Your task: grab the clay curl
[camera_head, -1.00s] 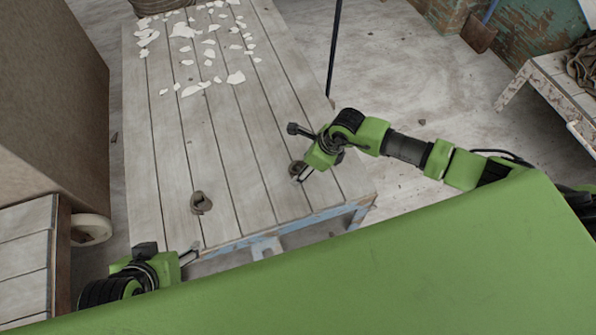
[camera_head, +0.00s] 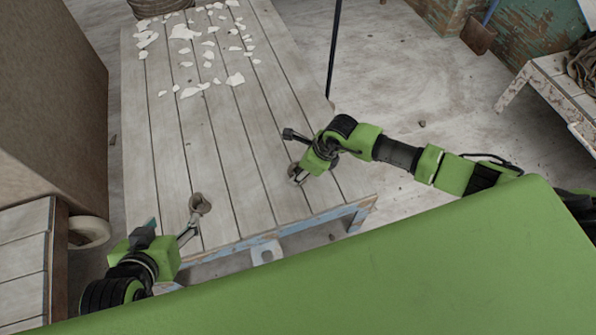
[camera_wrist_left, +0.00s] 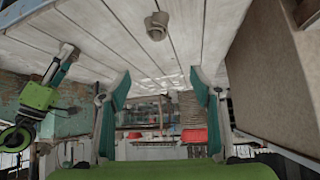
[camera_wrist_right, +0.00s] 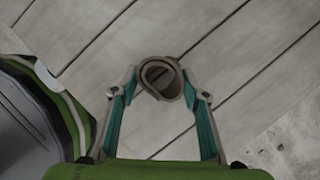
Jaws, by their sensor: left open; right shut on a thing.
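A brown rolled clay curl (camera_head: 200,204) stands on the plank table near its front left. In the head view my right gripper (camera_head: 299,177) partly hides this curl, low at the table's right side.
The plank table (camera_head: 232,150) has several pale flakes (camera_head: 186,33) scattered over its far end. A large brown box-like block (camera_head: 50,95) stands to the left, with a roll (camera_head: 88,232) beside it. A thin dark pole (camera_head: 334,50) stands by the table's right edge. The table's middle is clear.

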